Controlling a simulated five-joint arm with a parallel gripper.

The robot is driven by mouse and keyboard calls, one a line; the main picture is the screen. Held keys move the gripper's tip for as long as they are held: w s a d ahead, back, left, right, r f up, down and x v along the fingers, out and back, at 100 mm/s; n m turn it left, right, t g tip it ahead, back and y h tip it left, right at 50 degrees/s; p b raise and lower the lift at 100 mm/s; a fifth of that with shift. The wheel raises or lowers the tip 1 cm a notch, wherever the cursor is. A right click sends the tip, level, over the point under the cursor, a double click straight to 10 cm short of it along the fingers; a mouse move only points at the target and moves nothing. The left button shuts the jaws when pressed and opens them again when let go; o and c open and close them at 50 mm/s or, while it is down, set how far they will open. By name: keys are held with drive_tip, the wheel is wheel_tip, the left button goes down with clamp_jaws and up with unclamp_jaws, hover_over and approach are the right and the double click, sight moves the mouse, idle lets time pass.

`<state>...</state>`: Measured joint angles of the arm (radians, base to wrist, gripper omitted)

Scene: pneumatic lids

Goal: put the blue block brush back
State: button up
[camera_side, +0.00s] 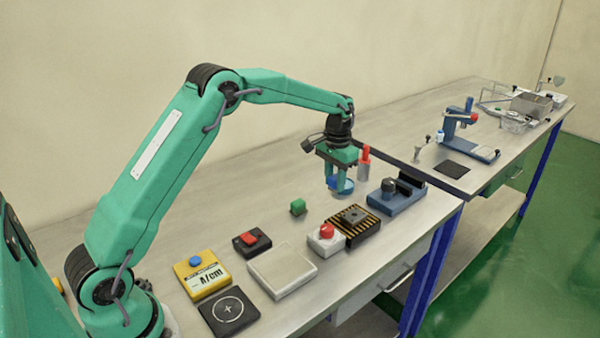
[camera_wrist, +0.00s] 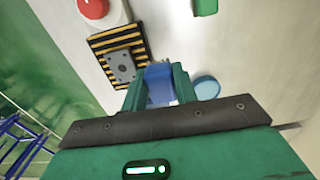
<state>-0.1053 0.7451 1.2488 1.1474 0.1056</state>
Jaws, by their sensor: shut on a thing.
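My gripper (camera_side: 334,180) is shut on a blue block (camera_wrist: 159,84), which I take to be the block brush. In the wrist view the block sits between the two green fingers of my gripper (camera_wrist: 158,88). In the side view only a little of the blue block (camera_side: 332,183) shows between the fingers. A round light-blue piece (camera_side: 346,187) is just beside the fingers; it also shows in the wrist view (camera_wrist: 207,87), to the right of the block. Whether the block touches the bench is hidden.
A black-and-yellow striped plate (camera_side: 353,220) is in front of my gripper. A red-topped bottle (camera_side: 364,165) stands close by on the right, with a blue fixture (camera_side: 398,200) beyond. A green block (camera_side: 298,207) lies to the left.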

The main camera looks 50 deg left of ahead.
hover_over(319, 201)
wheel_tip(319, 201, down, 5)
drive_tip(key=shift+w+a+f, duration=0.15)
drive_tip(key=shift+f, duration=2.05)
drive_tip(key=shift+f, duration=0.15)
drive_tip(key=o, duration=1)
wheel_tip(319, 201, up, 12)
drive_tip(key=shift+r, duration=0.2)
drive_tip(key=shift+r, duration=0.1)
